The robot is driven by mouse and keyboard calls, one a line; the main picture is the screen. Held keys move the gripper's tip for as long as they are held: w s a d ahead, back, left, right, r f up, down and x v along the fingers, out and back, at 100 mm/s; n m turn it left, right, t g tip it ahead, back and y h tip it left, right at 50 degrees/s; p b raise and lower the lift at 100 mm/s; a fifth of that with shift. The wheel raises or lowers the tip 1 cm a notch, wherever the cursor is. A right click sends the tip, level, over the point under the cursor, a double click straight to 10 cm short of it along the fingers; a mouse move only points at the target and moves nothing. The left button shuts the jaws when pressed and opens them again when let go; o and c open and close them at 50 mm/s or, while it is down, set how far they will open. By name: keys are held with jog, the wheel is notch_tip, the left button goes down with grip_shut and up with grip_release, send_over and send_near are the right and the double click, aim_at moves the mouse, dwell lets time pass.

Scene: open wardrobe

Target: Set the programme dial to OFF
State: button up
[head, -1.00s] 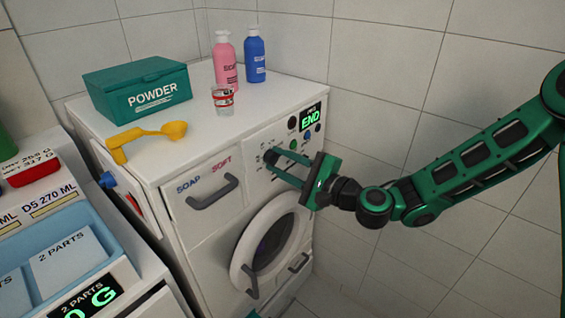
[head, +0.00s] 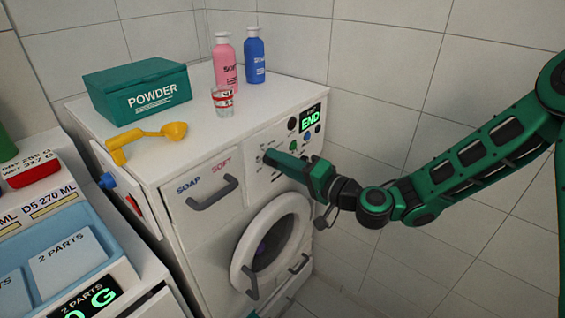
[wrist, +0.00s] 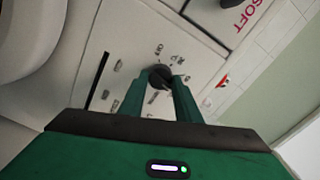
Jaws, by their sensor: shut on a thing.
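The programme dial (wrist: 159,74) is a dark round knob on the white washing machine's front panel, with small printed marks around it. In the wrist view my gripper (wrist: 160,84) has its two green fingers on either side of the dial, shut on it. In the head view my gripper (head: 271,157) reaches the panel from the right and hides the dial. The printed marks are too small and blurred to read, so I cannot tell which setting the dial points to. The machine's display (head: 311,119) shows END in green.
A green powder box (head: 140,90), yellow scoop (head: 150,134), clear cup (head: 222,100), pink bottle (head: 226,62) and blue bottle (head: 255,56) stand on the machine. The drawer handle (head: 212,193) and round door (head: 270,243) are close to my gripper. A tiled wall is behind.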

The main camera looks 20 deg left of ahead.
jog(key=n, duration=2.7)
jog(key=shift+s+f, duration=0.15)
jog(key=shift+f, duration=0.1)
jog(key=shift+n, duration=0.3)
jog(key=o, duration=1.1)
jog(key=shift+c, duration=0.2)
jog(key=shift+r, duration=0.1)
jog(key=v, duration=1)
jog(key=shift+d, duration=0.35)
